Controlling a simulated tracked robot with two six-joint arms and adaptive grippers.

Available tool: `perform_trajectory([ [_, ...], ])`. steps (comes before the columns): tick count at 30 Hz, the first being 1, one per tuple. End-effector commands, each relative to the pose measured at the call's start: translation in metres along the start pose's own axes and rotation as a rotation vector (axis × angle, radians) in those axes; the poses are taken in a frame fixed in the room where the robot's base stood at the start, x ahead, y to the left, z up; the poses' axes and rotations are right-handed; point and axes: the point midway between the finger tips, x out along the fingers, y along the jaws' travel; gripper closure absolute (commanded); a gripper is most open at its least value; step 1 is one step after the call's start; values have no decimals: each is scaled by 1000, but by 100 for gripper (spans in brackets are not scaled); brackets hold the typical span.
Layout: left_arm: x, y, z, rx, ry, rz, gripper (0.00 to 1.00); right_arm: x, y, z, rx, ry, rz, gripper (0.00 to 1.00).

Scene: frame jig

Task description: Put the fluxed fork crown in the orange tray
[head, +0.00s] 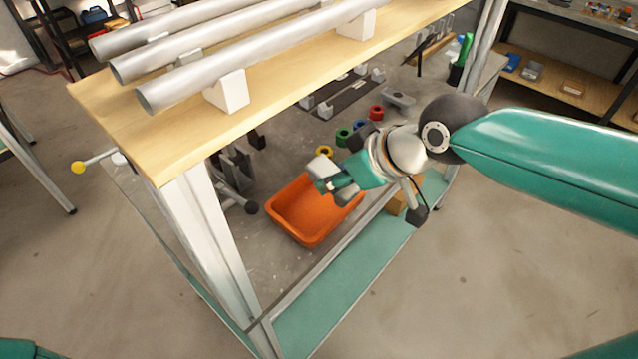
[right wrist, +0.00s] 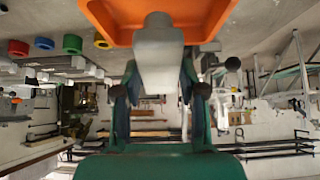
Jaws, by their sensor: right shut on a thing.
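The fork crown (head: 321,166) is a pale grey block at the tip of my right gripper (head: 333,184). In the right wrist view the fork crown (right wrist: 158,52) sits between the two fingers of my right gripper (right wrist: 158,82), which is shut on it. The orange tray (head: 312,236) lies on the grey bench surface, and my right gripper is above its far right side. In the right wrist view the tray (right wrist: 215,20) fills the top, behind the crown. Whether flux is on the crown is too small to tell. My left gripper is not in view.
A wooden shelf (head: 190,130) with several metal tubes (head: 250,60) overhangs the bench. A white post (head: 205,240) stands left of the tray. Yellow (head: 324,151), green (head: 343,135) and red (head: 376,112) rings lie behind it. A black-knobbed lever (head: 251,208) is beside the tray.

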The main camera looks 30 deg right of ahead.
Motion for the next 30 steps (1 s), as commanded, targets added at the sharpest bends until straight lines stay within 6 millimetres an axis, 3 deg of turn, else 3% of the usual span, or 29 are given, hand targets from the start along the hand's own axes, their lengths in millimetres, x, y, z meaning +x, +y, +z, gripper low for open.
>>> perform_trajectory([
  [2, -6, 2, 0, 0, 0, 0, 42, 12, -1, -17, -2, -2, -3, 100],
  [6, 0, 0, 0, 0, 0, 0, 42, 37, 0, 0, 3, -3, 0, 100],
  [17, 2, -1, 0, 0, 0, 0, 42, 68, 0, 13, 1, -5, -2, 100],
  [19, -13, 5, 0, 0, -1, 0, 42, 62, -1, 2, -5, -67, -4, 100],
  [24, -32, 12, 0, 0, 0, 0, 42, 65, -1, -1, -3, -254, -2, 100],
  [30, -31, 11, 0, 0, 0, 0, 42, 80, 0, 13, 1, -304, 0, 100],
])
